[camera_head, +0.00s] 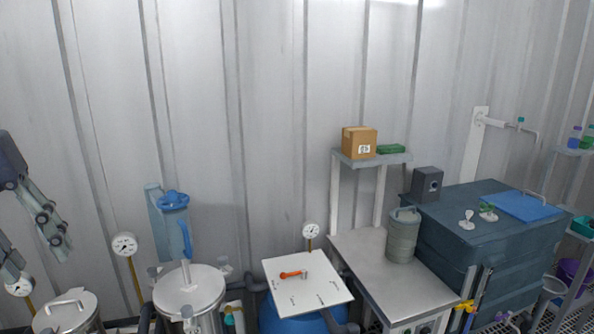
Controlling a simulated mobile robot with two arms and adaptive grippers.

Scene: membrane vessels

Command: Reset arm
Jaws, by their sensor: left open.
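My left gripper (44,222) is at the left edge, partly cut off by the frame. Its dark body and grey jointed fingers hang downward, open, with nothing seen between them. It is in front of the wall, above and left of the metal vessels. My right gripper is not in view.
Lidded steel vessels (190,291) and pressure gauges (124,245) stand at the lower left. A white board (307,284) with an orange-handled tool (293,274) lies on a blue drum (290,321). A steel table (372,260) and a dark cabinet (470,232) are at right.

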